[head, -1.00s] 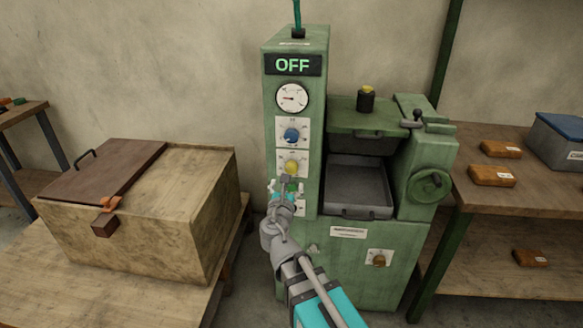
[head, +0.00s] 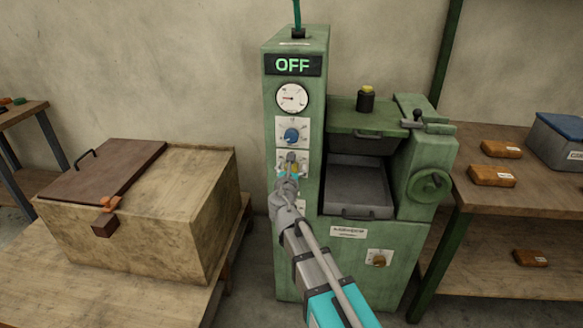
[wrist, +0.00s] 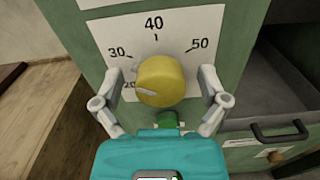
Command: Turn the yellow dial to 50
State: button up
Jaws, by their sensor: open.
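The yellow dial (wrist: 161,80) sits on a white scale plate (wrist: 187,27) marked 20, 30, 40 and 50 in the wrist view. Its pale pointer mark is at the lower left, close to 20. My gripper (wrist: 160,98) is open, with one finger on each side of the dial. I cannot tell whether either finger touches it. In the head view my gripper (head: 291,164) is in front of the dial and hides most of it. The green machine column (head: 313,120) carries the dial and an OFF display (head: 292,65).
A blue dial (head: 291,136) and a round gauge (head: 292,98) are above the yellow dial. A green button (wrist: 168,119) is just below it. A tray (head: 358,187) is to the right, and a wooden box (head: 205,170) stands to the left.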

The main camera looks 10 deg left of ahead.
jog(key=c, duration=1.1)
jog(key=shift+c, duration=0.2)
jog(key=shift+m, duration=0.4)
jog(key=m, duration=0.5)
jog(key=shift+d, duration=0.1)
jog(key=m, duration=0.6)
jog(key=shift+f, duration=0.1)
jog(key=m, duration=0.6)
jog(key=shift+f+m, duration=0.15)
jog(key=shift+m, duration=0.25)
jog(key=m, duration=0.5)
jog(key=shift+b, duration=0.3)
jog(key=shift+m, duration=0.3)
